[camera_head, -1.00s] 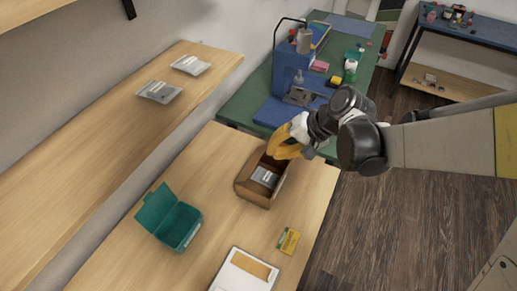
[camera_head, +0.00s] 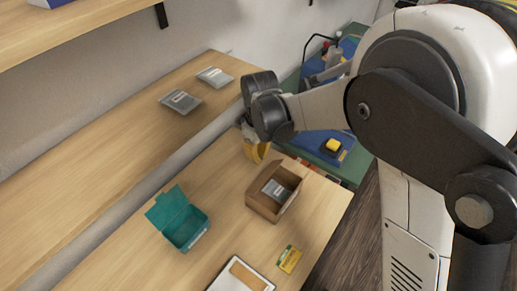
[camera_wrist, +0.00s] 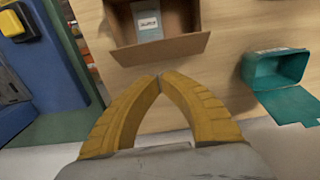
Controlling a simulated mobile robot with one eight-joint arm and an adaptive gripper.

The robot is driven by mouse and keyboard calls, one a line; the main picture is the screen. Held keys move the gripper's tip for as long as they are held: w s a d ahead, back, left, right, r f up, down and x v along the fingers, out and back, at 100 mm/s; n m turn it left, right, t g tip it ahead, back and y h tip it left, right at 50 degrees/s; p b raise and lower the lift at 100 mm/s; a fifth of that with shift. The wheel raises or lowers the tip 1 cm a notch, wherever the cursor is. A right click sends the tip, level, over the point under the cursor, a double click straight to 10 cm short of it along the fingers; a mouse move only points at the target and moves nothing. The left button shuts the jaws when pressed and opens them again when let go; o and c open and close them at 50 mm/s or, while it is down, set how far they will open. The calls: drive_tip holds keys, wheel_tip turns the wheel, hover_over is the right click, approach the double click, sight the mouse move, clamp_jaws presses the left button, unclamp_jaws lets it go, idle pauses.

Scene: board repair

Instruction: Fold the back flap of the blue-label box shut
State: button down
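An open brown cardboard box (camera_head: 266,206) stands on the wooden table, with a grey packet bearing a pale label (camera_head: 274,189) inside. I cannot make out a blue label. In the wrist view, the box's near flap (camera_wrist: 160,49) sticks outward, open, toward my gripper (camera_wrist: 159,77). The packet shows inside the box there too (camera_wrist: 147,20). My gripper's yellow fingers meet at their tips with nothing between them, just short of the flap and apart from it in the picture. In the head view my gripper (camera_head: 257,153) is behind the box, partly hidden by my wrist.
A teal box (camera_head: 183,228) with its lid open stands to the left, also in the wrist view (camera_wrist: 274,70). A blue-green bench (camera_head: 345,165) adjoins behind.

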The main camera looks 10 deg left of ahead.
sight(269, 174)
drive_tip(key=shift+s+d+f+b, duration=0.35)
drive_tip(key=shift+d+f, duration=0.3)
drive_tip(key=shift+f, duration=0.25)
drive_tip(key=shift+s+d+f+b, duration=0.2)
drive_tip(key=shift+d+f+b, duration=0.1)
drive_tip(key=shift+d+f, duration=0.45)
drive_tip(key=shift+s+d+f+t+y+b, duration=0.1)
drive_tip(key=shift+d+f+t+y+b, duration=0.15)
drive_tip(key=shift+y, duration=0.25)
drive_tip(key=shift+s+d+f+t+y+b, duration=0.1)
drive_tip(key=shift+d+f+t+y+b, duration=0.15)
drive_tip(key=shift+y, duration=0.25)
drive_tip(key=shift+s+d+y+b, duration=0.1)
drive_tip(key=shift+d+y+b, duration=0.05)
drive_tip(key=shift+y+b, duration=0.2)
drive_tip(key=shift+s+d+f+b, duration=0.2)
drive_tip(key=shift+d+f+b, duration=0.2)
drive_tip(key=shift+f, duration=0.1)
drive_tip(key=shift+s+d+f+b, duration=0.15)
drive_tip(key=shift+d+f+b, duration=0.25)
drive_tip(key=shift+f, duration=0.1)
drive_tip(key=shift+d+f, duration=0.1)
drive_tip(key=shift+f, duration=0.05)
